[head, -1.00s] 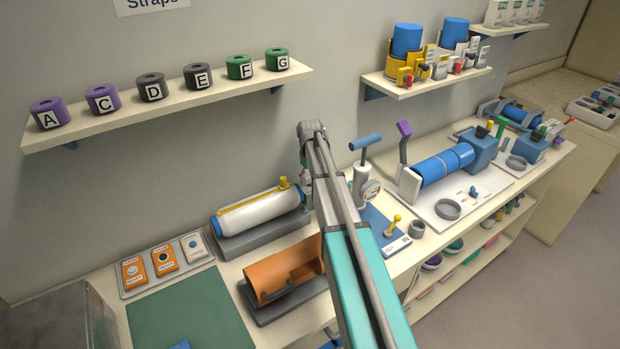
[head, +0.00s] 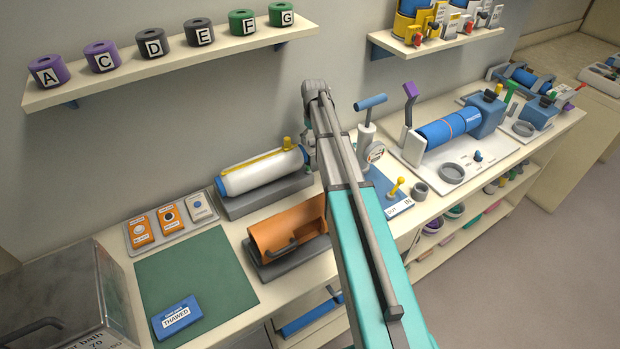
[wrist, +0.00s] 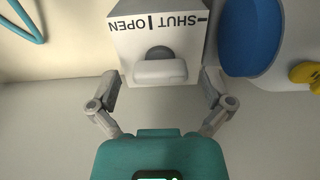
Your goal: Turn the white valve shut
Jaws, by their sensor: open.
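The white valve (wrist: 158,72) shows in the wrist view as a pale bar-shaped handle on a dark round hub. It sits on the face of a white box (wrist: 126,42) marked SHUT and OPEN, upside down in the picture. The handle lies crosswise. My gripper (wrist: 160,80) is open, with one finger on each side of the handle. I cannot tell whether either finger touches it. In the head view my arm hides the gripper's fingers, and I cannot make out the valve there.
In the wrist view a blue rounded part (wrist: 250,38) and a yellow part (wrist: 305,76) lie close to the right. In the head view a white cylinder (head: 262,176) and an orange cradle (head: 285,232) stand left of my arm. A pump with a blue handle (head: 370,102) stands right.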

